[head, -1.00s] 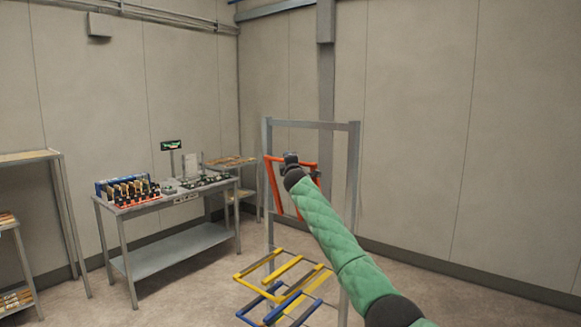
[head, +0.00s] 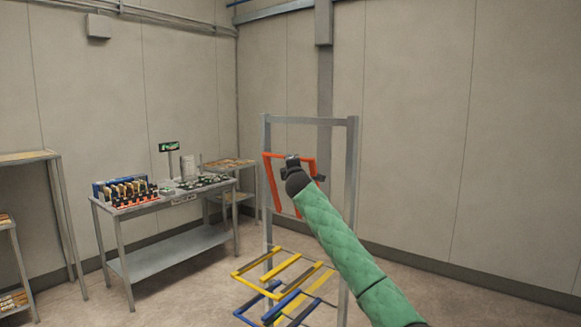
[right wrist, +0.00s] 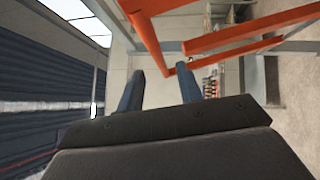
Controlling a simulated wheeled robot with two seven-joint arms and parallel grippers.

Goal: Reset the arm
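My right arm, in a green sleeve, reaches up from the lower right in the head view. Its gripper (head: 293,160) is in front of the orange frame (head: 270,187) on the metal rack (head: 352,185), and mostly hidden by the wrist. In the right wrist view the two fingers of the gripper (right wrist: 159,86) stand apart with nothing seen between them. Orange bars (right wrist: 225,38) show beyond and above the fingertips; contact cannot be told. My left gripper is in neither view.
Yellow and blue frames (head: 285,290) stick out low on the rack. A grey workbench (head: 170,250) with bottles and small parts stands at the left. Shelves (head: 28,157) stand at the far left. The wall at right is bare.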

